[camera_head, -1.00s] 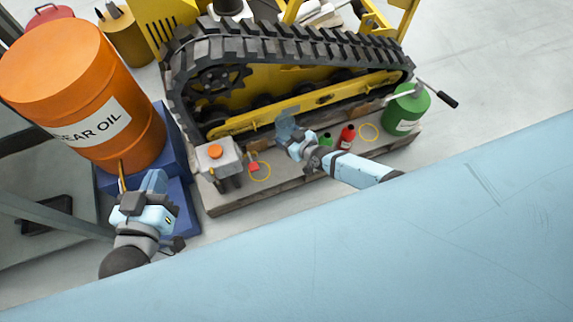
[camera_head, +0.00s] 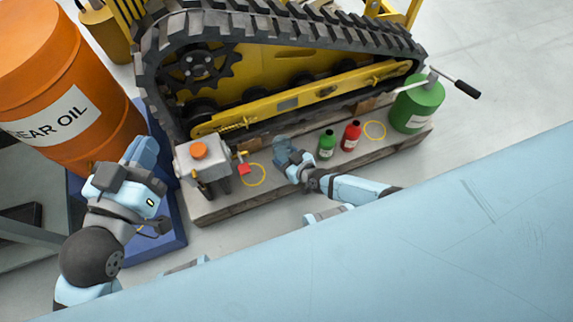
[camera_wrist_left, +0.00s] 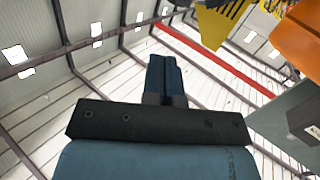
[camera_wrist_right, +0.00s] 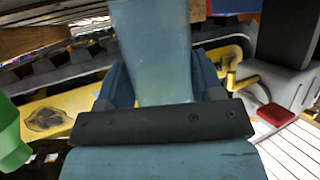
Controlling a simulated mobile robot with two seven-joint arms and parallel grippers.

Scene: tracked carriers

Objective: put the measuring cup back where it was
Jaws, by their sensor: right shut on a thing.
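The measuring cup (camera_wrist_right: 152,50) is a translucent bluish vessel held between the fingers of my right gripper (camera_wrist_right: 155,85). In the head view the measuring cup (camera_head: 279,144) shows faintly at the tip of my right gripper (camera_head: 283,152), over the wooden pallet (camera_head: 262,201). Two yellow rings mark the pallet: the left ring (camera_head: 253,175), left of my right gripper, and the right ring (camera_head: 374,131), beyond the bottles. Both rings look empty. My left gripper (camera_head: 142,152) is shut and empty beside the orange drum; its fingers (camera_wrist_left: 165,78) touch in the left wrist view.
A grey box with an orange cap (camera_head: 203,165) and red tap (camera_head: 243,169) stands left of the left ring. A green bottle (camera_head: 327,145), red bottle (camera_head: 350,137) and green can (camera_head: 417,105) stand to the right. The rubber track (camera_head: 290,24) rises behind; the gear oil drum (camera_head: 60,90) stands left.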

